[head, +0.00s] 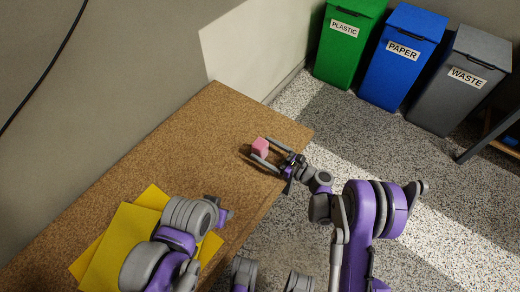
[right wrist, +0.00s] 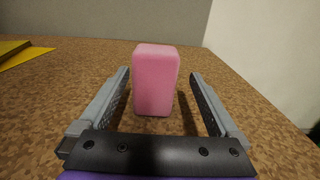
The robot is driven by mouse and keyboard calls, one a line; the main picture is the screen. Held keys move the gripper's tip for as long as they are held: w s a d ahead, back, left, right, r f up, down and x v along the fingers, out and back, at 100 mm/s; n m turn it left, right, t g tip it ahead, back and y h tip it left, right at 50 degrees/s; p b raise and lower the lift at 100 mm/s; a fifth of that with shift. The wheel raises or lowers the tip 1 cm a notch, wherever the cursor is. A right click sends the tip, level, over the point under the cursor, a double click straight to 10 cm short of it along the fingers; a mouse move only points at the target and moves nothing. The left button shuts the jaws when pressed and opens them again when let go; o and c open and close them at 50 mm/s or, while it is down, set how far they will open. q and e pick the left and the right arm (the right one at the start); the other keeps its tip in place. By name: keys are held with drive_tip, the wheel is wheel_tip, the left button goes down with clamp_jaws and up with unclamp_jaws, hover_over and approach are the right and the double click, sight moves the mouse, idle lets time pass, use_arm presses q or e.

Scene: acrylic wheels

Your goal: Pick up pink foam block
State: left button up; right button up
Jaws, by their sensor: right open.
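The pink foam block (head: 260,146) stands upright on the brown speckled table near its far right end. In the right wrist view the block (right wrist: 155,80) is between the two fingers, with a gap on each side. My right gripper (head: 264,153) is open around the block, low over the table. It also shows in the right wrist view (right wrist: 160,95), where neither finger touches the block. My left arm is at the lower left of the head view, above the yellow sheets; its fingers are not clearly visible.
Yellow sheets (head: 118,243) lie on the table (head: 190,140) at the left. The table's right edge drops to the speckled floor. Green (head: 343,50), blue (head: 401,60) and grey (head: 455,85) bins stand beyond it. The table around the block is clear.

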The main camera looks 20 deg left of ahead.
sight(253, 145)
drive_tip(key=x, duration=0.5)
drive_tip(key=shift+s+a, duration=0.15)
drive_tip(key=shift+s, duration=0.15)
drive_tip(key=shift+r, duration=0.1)
drive_tip(key=c, duration=1.4)
